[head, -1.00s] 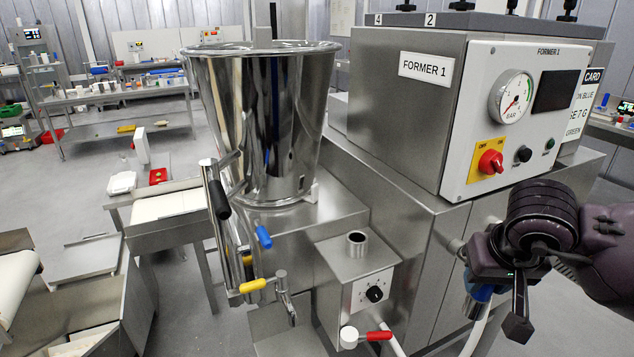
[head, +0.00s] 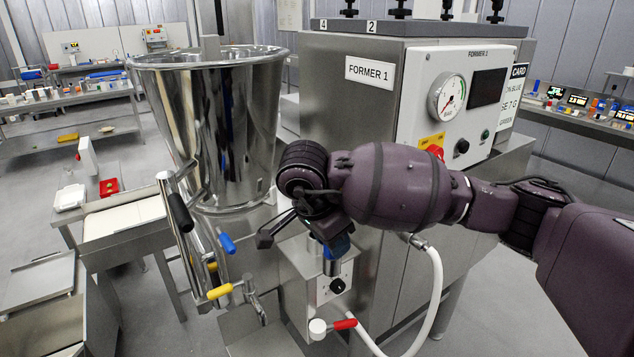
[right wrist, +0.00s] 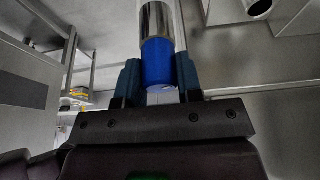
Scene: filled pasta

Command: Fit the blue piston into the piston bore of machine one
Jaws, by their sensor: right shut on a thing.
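The blue piston (head: 337,248) has a blue upper part and a shiny metal lower part. My right gripper (head: 330,238) is shut on its blue part, in front of the small steel box (head: 297,258) of machine one. In the head view the bore is hidden behind my right gripper. A round open metal tube end (right wrist: 258,8) shows apart from the piston in the right wrist view; I cannot tell whether it is the bore. My left gripper is not in view.
A large steel hopper (head: 215,120) stands left of my right gripper. Valves with blue, yellow and red handles (head: 344,324) stick out below. A white hose (head: 437,290) hangs at the right. The FORMER 1 cabinet (head: 362,110) rises behind my right arm.

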